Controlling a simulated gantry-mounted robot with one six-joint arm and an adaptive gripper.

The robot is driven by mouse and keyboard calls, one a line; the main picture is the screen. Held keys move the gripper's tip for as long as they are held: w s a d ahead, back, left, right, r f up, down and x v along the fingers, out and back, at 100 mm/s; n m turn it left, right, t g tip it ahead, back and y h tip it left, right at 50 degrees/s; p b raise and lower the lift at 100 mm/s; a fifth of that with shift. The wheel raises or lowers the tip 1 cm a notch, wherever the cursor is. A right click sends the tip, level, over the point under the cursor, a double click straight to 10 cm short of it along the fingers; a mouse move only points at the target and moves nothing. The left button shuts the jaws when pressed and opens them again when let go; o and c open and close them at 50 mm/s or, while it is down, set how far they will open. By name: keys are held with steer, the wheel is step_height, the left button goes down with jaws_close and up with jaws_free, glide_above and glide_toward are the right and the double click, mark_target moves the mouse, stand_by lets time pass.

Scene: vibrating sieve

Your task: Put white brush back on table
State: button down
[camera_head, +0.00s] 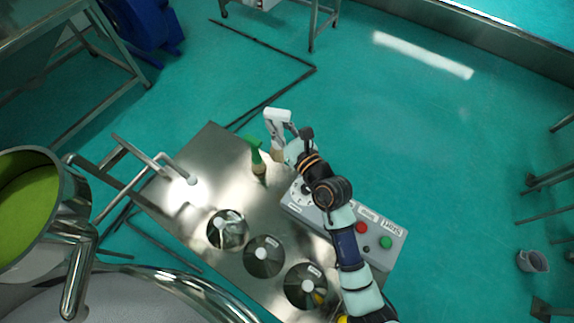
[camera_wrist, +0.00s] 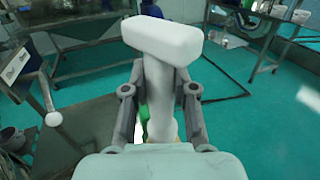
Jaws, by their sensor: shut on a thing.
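The white brush (camera_head: 276,117) is in my gripper (camera_head: 286,140), above the far end of the steel table (camera_head: 210,148). In the wrist view, the white brush (camera_wrist: 162,42) shows its wide, blocky white end on top and its narrower handle between the two fingers of my gripper (camera_wrist: 160,92). The fingers are shut on the handle. The brush's lower end is mostly hidden, and I cannot tell whether it touches the table. A green brush (camera_head: 257,156) stands on the table just left of it. A bit of green shows behind the handle in the wrist view.
A control box (camera_head: 300,212) with red and green buttons lies under my arm. Three round steel lids with knobs (camera_head: 263,256) line the table's near side. A bent pipe (camera_head: 178,168) rises at the left edge. A steel pot (camera_head: 70,190) with green contents is far left.

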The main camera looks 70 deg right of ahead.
step_height(320, 180, down, 20)
steer(key=b, duration=1.2)
steer(key=shift+a, duration=0.15)
steer(key=shift+f, duration=0.15)
steer(key=c, duration=0.9)
jaws_free()
steer(key=shift+c, duration=0.2)
steer(key=b+v, duration=0.1)
steer(key=v, duration=1.1)
steer(key=shift+a, duration=0.1)
steer(key=shift+w, duration=0.1)
